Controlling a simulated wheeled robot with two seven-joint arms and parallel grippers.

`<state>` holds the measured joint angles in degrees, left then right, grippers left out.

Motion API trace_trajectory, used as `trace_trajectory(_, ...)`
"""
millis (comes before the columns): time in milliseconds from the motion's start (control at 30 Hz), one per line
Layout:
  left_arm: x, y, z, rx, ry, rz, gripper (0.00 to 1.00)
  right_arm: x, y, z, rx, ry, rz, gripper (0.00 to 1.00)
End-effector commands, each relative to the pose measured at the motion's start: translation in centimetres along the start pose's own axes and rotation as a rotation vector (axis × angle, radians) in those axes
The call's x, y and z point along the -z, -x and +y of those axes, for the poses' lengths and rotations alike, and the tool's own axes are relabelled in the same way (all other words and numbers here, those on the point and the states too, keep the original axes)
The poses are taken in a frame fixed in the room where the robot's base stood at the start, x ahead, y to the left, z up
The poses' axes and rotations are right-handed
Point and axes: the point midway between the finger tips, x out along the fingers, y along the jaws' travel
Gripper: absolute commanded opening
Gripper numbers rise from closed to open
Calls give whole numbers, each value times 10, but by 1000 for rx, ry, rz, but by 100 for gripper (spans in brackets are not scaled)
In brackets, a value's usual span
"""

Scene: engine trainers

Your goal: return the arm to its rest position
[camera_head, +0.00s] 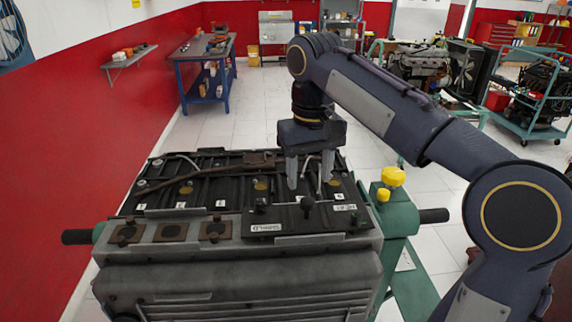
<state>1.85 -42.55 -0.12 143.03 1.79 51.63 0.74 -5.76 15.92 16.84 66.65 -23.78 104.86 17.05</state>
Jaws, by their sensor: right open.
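My right arm (385,105) comes in from the right and bends over the engine. My right gripper (309,180) points down over the right part of the engine's black top cover, with its two fingers apart and nothing visible between them. Whether the fingertips touch the cover cannot be told. The engine (240,275) is grey with a black top (225,185) and sits on a green stand (398,215). My left gripper does not show.
Yellow knobs (393,176) stand on the green stand, close to the right of the gripper. A blue workbench (206,68) stands at the back left. Other engines on carts (537,95) stand at the back right. The tiled floor (165,130) behind the engine is clear.

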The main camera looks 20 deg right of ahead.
Motion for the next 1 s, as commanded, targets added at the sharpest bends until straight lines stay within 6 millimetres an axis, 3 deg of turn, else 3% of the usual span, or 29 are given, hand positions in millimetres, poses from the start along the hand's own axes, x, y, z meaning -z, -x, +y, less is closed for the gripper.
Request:
trace_trajectory(167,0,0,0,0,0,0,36,-4,1,2,2,2,9,52)
trace_trajectory(367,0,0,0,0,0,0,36,-44,-15,12,46,17,87,52)
trace_trajectory(567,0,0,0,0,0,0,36,-108,-60,18,147,-3,213,52)
trace_trajectory(700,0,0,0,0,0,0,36,-150,-100,15,229,-45,308,52)
trace_trajectory(833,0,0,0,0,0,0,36,-180,-136,6,298,-94,389,52)
trace_trajectory(1000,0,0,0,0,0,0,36,-200,-165,-5,352,-140,459,52)
